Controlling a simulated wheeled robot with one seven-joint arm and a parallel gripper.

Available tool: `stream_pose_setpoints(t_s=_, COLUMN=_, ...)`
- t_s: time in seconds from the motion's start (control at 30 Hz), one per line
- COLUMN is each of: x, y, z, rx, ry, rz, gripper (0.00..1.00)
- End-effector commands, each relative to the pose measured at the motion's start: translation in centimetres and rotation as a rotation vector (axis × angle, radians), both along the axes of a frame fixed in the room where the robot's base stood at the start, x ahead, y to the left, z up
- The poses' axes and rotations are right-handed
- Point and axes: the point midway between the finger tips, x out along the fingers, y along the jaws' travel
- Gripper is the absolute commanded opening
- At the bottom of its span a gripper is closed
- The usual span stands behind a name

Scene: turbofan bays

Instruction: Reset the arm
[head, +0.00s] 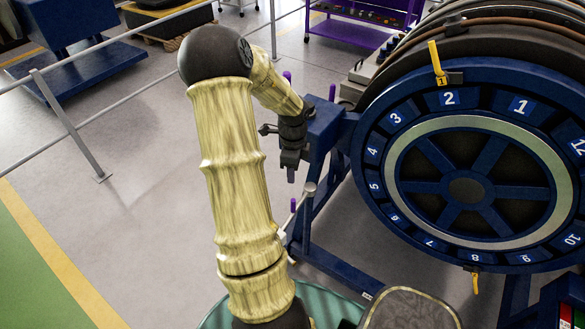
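My arm stands bent in the middle of the head view, with yellowish sleeves on its links and a dark elbow at the top. Its forearm slants down to the right to my gripper (290,163), which is dark and points downward beside the blue engine stand (328,130). I see nothing held in it, but its fingers are too small and dark to tell open from shut. I cannot tell whether it touches the stand.
A large engine with a blue numbered ring (362,150) fills the right side. A yellow tag (436,62) sits on its rim. A grey railing (72,130) runs along the left. A blue cart (65,75) and purple cart (350,33) stand behind. Grey floor (150,215) at left is clear.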

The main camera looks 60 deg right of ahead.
Motion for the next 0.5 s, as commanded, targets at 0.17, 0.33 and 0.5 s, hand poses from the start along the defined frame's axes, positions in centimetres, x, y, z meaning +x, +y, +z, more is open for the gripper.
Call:
stream_pose_setpoints(t_s=0.17, x=-0.1, y=-0.1, z=0.0, rx=0.000, ry=0.000, rz=-0.003, gripper=0.38)
stream_pose_setpoints(t_s=0.33, x=-0.1, y=-0.1, z=0.0, rx=0.000, ry=0.000, rz=-0.003, gripper=0.38)
stream_pose_setpoints(t_s=0.5, x=1.1, y=1.0, z=0.3, rx=0.001, ry=-0.007, rz=0.066, gripper=0.38)
